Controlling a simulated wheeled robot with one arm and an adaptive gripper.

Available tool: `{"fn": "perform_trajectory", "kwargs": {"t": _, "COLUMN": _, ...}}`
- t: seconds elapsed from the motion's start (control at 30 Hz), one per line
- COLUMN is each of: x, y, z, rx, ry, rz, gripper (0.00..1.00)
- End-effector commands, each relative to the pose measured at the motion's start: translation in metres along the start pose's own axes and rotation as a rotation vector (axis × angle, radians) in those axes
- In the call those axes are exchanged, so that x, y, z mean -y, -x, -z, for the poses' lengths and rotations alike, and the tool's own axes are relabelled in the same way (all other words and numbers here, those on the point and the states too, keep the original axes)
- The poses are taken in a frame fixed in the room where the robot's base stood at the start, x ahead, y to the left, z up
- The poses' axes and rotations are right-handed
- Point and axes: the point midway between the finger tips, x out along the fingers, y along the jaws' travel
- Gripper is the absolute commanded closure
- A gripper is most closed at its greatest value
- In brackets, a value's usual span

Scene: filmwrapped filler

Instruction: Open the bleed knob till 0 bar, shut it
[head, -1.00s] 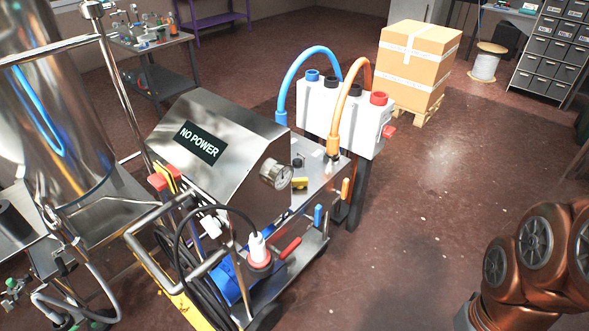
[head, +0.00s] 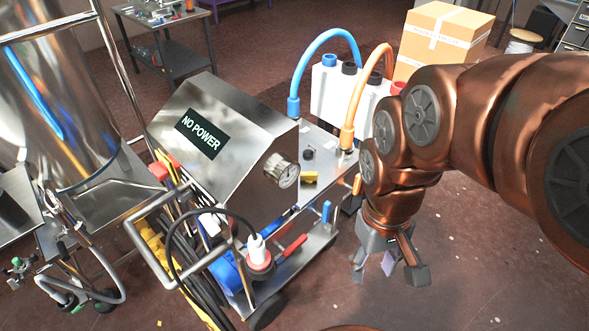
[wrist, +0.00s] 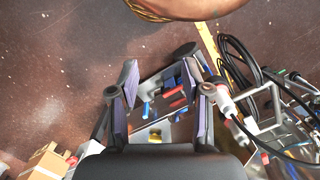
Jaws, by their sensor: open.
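The steel machine (head: 225,140) carries a "NO POWER" sign and a round pressure gauge (head: 287,172); its reading is too small to tell. On the flat top beside the gauge sit a small black knob (head: 307,154) and a yellow part (head: 309,177); I cannot tell which is the bleed knob. My gripper (head: 388,270) is open and empty, pointing down to the right of the machine and apart from it. In the wrist view its spread fingers (wrist: 160,80) frame part of the machine, with a yellow part (wrist: 155,136) low between them.
Blue (head: 325,45) and orange hoses (head: 352,105) arch up to a white block (head: 330,95) behind the top. A red lever (head: 295,245) and a blue lever (head: 326,212) stand low on the cart. A cardboard box (head: 440,35) is behind.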

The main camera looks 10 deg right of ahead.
Motion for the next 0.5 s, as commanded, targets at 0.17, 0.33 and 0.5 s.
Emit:
{"fn": "perform_trajectory", "kwargs": {"t": 0.17, "x": -0.004, "y": 0.010, "z": 0.054, "rx": -0.007, "ry": 0.126, "rz": -0.002, "gripper": 0.52}}
{"fn": "perform_trajectory", "kwargs": {"t": 0.33, "x": -0.008, "y": 0.017, "z": 0.107, "rx": -0.022, "ry": 0.252, "rz": -0.007, "gripper": 0.52}}
{"fn": "perform_trajectory", "kwargs": {"t": 0.5, "x": -0.013, "y": 0.019, "z": 0.161, "rx": -0.034, "ry": 0.376, "rz": -0.013, "gripper": 0.52}}
